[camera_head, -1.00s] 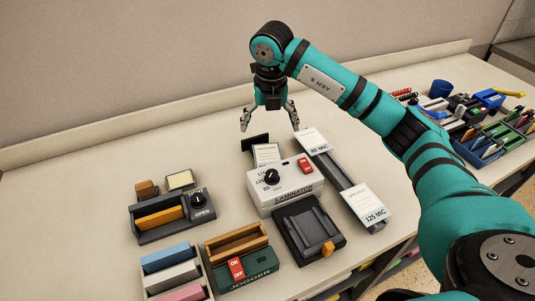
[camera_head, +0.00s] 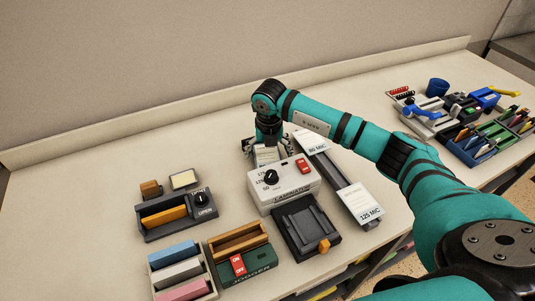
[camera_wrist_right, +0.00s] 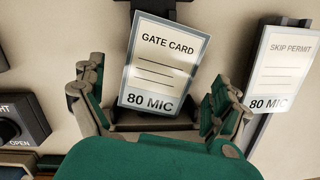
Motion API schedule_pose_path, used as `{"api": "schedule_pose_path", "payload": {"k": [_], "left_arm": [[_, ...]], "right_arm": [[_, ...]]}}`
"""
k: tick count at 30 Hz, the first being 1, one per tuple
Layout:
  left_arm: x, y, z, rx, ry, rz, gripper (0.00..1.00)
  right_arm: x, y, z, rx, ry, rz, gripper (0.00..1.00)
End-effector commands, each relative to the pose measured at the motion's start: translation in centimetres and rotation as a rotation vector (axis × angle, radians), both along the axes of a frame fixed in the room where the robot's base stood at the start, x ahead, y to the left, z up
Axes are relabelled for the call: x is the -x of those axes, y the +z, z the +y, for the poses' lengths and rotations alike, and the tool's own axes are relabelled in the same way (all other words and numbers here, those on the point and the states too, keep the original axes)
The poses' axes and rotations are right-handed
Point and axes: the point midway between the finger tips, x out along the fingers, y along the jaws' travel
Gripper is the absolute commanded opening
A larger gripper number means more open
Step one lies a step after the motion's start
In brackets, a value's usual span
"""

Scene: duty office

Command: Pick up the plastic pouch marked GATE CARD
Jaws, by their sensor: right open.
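The plastic pouch marked GATE CARD (camera_wrist_right: 163,62) is a clear-edged pouch with a white card, also labelled 80 MIC. In the wrist view it lies tilted slightly, between the fingers of my right gripper (camera_wrist_right: 157,92). The fingers are open, one on each side of it, with no visible grip. In the head view my right gripper (camera_head: 268,148) is low behind the laminator, and the pouch (camera_head: 267,156) shows partly below it. Whether the fingers touch the pouch cannot be told. My left gripper is not in view.
The white laminator (camera_head: 284,191) stands just in front of the pouch. A SKIP PERMIT pouch (camera_wrist_right: 283,65), also 80 MIC, lies to the right on a dark rail (camera_head: 338,176). A 125 MIC pouch (camera_head: 361,203) is at its near end. The bench behind is clear.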

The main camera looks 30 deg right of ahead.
Motion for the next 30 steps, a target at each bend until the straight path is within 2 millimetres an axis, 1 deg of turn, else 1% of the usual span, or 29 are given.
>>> {"api": "schedule_pose_path", "payload": {"k": [3,12,13,17,18,24,26,29,30], "left_arm": [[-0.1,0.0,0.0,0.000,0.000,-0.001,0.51],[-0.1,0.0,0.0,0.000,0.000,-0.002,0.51],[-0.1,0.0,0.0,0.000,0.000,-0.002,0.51],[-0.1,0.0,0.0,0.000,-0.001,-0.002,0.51],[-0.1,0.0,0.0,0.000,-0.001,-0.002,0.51],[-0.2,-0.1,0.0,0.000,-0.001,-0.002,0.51],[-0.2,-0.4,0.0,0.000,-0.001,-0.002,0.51],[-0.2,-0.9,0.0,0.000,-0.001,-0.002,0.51],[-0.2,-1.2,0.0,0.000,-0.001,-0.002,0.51]], "right_arm": [[0.0,0.0,0.0,0.000,0.000,0.000,1.00],[0.0,0.1,0.0,-0.001,0.000,0.000,0.61],[0.0,0.1,0.0,-0.001,0.000,0.000,0.58],[0.0,0.1,0.0,-0.001,0.000,0.000,0.58],[0.0,0.1,0.0,-0.001,0.000,0.000,0.55],[0.0,0.3,0.0,-0.001,0.000,-0.001,0.55],[-0.1,0.8,0.0,-0.001,0.000,-0.003,0.55],[-0.2,2.2,0.0,-0.002,0.001,-0.006,0.55],[-0.2,3.0,0.0,-0.001,0.000,-0.007,0.55]]}}
